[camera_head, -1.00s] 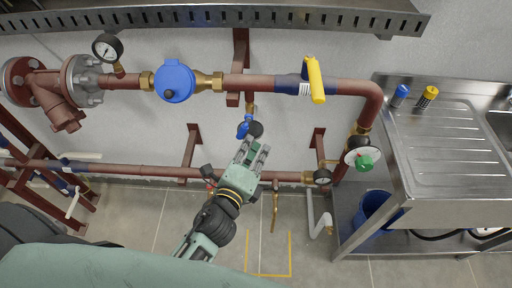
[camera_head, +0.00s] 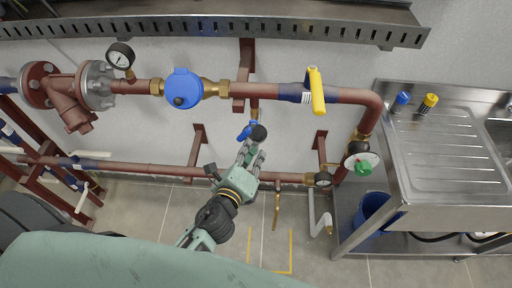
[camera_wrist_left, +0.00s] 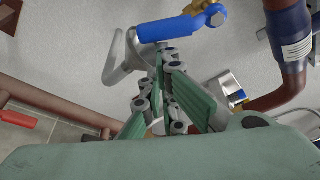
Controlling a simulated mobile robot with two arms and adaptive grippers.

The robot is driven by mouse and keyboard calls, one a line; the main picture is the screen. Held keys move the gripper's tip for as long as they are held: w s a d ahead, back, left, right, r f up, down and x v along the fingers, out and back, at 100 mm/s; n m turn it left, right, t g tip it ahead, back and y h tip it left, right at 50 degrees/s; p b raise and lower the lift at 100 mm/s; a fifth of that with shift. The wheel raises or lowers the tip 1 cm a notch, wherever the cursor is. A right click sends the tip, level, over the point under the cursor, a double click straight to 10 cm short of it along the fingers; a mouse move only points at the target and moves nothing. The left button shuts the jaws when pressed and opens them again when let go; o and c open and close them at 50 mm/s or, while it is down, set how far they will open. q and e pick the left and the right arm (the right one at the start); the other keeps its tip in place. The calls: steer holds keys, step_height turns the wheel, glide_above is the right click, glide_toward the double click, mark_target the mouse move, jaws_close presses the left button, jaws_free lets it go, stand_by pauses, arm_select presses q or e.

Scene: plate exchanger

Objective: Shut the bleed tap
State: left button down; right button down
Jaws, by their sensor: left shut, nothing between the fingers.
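The small tap with the blue lever (camera_head: 246,131) hangs on a short branch below the upper red pipe, and I take it to be the bleed tap. A dark round part (camera_head: 258,134) sits just right of the lever. My left gripper (camera_head: 253,153) is shut and empty, just below the tap. In the left wrist view the blue lever (camera_wrist_left: 180,27) lies roughly level across the top, with its brass end at the right. The fingertips (camera_wrist_left: 166,55) are just below the lever; whether they touch it I cannot tell. My right gripper is not in view.
The upper pipe carries a gauge (camera_head: 120,56), a blue meter (camera_head: 183,88) and a yellow-handled valve (camera_head: 316,90). A lower red pipe (camera_head: 150,169) runs behind my gripper. A steel sink bench (camera_head: 450,150) stands at the right. A metal tray (camera_head: 210,28) overhangs the top.

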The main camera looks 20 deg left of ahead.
arm_select(q)
steer(key=s+a+r+m+g+y+p, duration=0.1)
steer(key=a+r+m+p, duration=0.2)
steer(key=a+p, duration=0.3)
steer(key=shift+s+r+m+y+p, duration=0.3)
steer(key=shift+m+p, duration=0.1)
steer(key=shift+p, duration=1.05)
steer(key=shift+a, duration=0.1)
